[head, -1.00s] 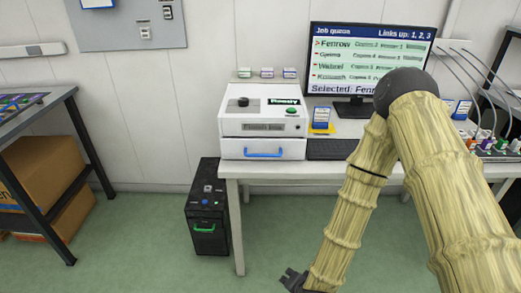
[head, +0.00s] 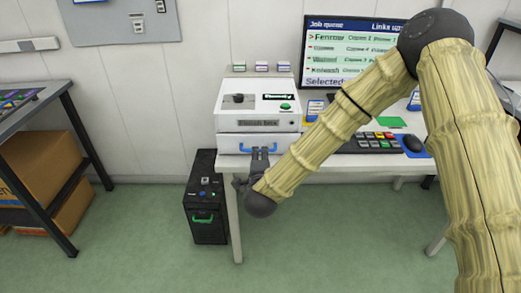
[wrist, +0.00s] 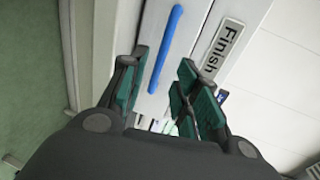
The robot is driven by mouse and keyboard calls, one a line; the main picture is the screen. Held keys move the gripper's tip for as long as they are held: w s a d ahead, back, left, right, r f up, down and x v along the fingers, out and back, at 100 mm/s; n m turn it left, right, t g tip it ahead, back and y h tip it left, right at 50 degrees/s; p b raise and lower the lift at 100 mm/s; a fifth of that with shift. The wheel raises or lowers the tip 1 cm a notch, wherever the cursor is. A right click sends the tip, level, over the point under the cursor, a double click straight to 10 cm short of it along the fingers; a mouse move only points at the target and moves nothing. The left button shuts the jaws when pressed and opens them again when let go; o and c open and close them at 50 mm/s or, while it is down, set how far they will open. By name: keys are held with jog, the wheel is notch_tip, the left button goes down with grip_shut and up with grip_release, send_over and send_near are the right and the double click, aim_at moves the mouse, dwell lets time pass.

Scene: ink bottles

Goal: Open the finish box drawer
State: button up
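The finish box (head: 228,126) is a white unit on the desk, with a dark "Finish Box" label on its front. Its drawer (head: 228,145) is below the label and looks shut. The blue bar handle (head: 235,150) is partly hidden behind my gripper (head: 260,155). In the wrist view, my gripper (wrist: 162,58) is open and empty, its green-padded fingers either side of the line of the blue handle (wrist: 166,45). The "Finish" label (wrist: 222,48) is right of it. I cannot tell whether the fingertips touch the handle.
A black cabinet (head: 207,222) with a green handle stands on the floor left of the desk. A keyboard (head: 375,143) and mouse (head: 412,143) lie to the right, below a monitor (head: 345,45). Floor in front is clear.

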aim_at(260, 151)
jog(key=shift+x, duration=2.9)
jog(key=shift+c, duration=0.4)
grip_shut()
